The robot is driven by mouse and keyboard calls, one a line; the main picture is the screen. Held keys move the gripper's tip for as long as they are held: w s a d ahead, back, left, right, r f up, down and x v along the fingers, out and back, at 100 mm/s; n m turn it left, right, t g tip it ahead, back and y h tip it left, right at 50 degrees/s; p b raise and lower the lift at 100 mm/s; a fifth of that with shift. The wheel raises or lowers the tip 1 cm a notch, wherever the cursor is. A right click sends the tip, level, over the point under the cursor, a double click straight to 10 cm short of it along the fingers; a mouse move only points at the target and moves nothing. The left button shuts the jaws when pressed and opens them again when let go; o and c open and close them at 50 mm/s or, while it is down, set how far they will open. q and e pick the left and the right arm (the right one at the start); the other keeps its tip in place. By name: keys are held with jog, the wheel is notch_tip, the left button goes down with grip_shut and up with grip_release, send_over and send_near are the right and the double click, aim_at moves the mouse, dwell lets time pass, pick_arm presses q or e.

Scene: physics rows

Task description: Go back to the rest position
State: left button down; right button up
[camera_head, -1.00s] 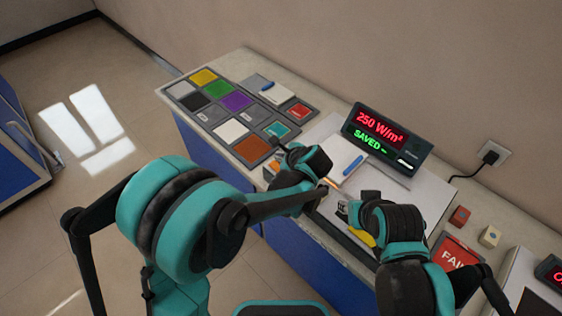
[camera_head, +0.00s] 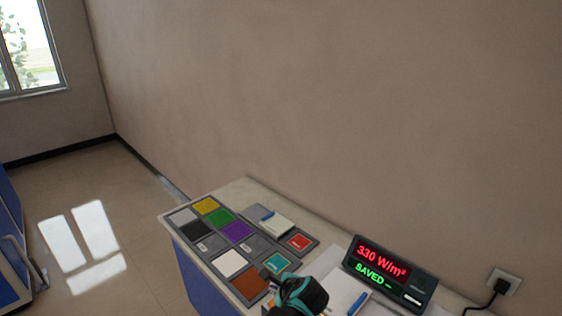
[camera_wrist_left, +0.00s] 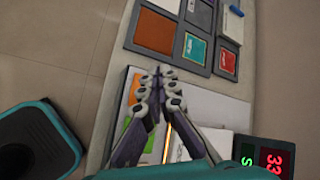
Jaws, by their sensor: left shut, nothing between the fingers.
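My left gripper shows at the bottom of the head view (camera_head: 272,306), partly cut off by the frame edge. In the left wrist view its two fingers (camera_wrist_left: 162,72) meet at the tips and hold nothing. The fingers are above the white sheet area of the bench, just short of the brown square (camera_wrist_left: 155,31). My right gripper is not in the head view.
A bench (camera_head: 252,190) along the wall holds a panel of coloured squares (camera_head: 219,217), a white pad with a blue pen (camera_head: 275,222), a red square (camera_head: 300,242) and a display (camera_head: 388,272) reading 330 W/m² and SAVED. A plug (camera_head: 502,286) sits in the wall socket.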

pick_arm(q)
jog(key=s+a+r+n+g+h, duration=0.15)
jog(key=s+a+r+n, duration=0.35)
jog(key=s+a+n, duration=0.5)
jog(key=s+a+n+h+b, duration=0.1)
jog(key=s+a+n+h, duration=0.1)
jog(key=s+a+n, duration=0.4)
jog(key=s+n, duration=0.4)
jog(key=s, duration=0.1)
jog(key=shift+s+a+f+n+t+b, duration=0.15)
jog(key=shift+s+f+n+t+b, duration=0.1)
jog(key=shift+n+t+b, duration=0.1)
dwell(3.1)
